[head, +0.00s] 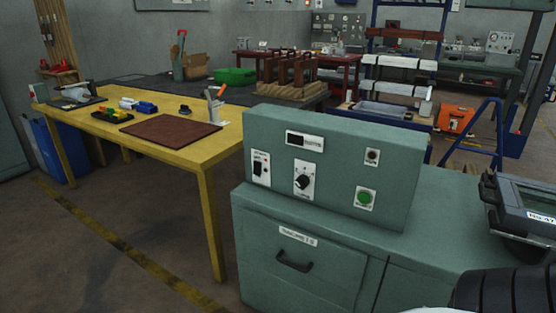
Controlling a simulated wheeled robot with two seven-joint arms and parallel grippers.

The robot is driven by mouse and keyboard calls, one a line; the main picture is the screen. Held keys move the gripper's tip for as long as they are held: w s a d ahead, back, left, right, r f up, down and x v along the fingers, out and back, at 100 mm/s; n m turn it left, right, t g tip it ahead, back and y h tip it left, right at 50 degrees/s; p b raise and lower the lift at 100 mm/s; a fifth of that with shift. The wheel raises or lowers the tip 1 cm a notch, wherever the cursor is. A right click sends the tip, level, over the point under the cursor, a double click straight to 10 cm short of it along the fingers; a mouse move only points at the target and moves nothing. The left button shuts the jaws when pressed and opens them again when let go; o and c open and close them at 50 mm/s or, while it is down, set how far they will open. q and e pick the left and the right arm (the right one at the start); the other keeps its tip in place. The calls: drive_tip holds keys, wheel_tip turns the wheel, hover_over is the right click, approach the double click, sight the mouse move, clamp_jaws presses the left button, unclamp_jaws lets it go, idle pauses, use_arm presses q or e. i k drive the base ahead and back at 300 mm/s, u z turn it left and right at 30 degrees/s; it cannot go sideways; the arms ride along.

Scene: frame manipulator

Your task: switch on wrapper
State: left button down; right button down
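A grey-green machine cabinet (283,270) stands close in front, right of centre. Its raised control panel (400,165) has a black switch on a white plate (261,168) at the left. A black rotary knob (303,181) is in the middle, below a small dark display (304,141). A round green button (365,198) is at the lower right, with a small dark round part (372,156) above it. The panel's small lettering is too blurred to read, so I cannot confirm which machine is the wrapper. Neither gripper is in view.
A yellow table (190,155) with a brown mat (171,131) and tools stands at the left. A dark device with a screen (538,200) sits on the cabinet's right. A black ribbed object (508,290) fills the lower right corner. Floor is clear at lower left.

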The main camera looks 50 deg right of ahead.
sight(257, 169)
drive_tip(key=z, duration=1.15)
drive_tip(key=i, duration=1.15)
drive_tip(key=z, duration=1.4)
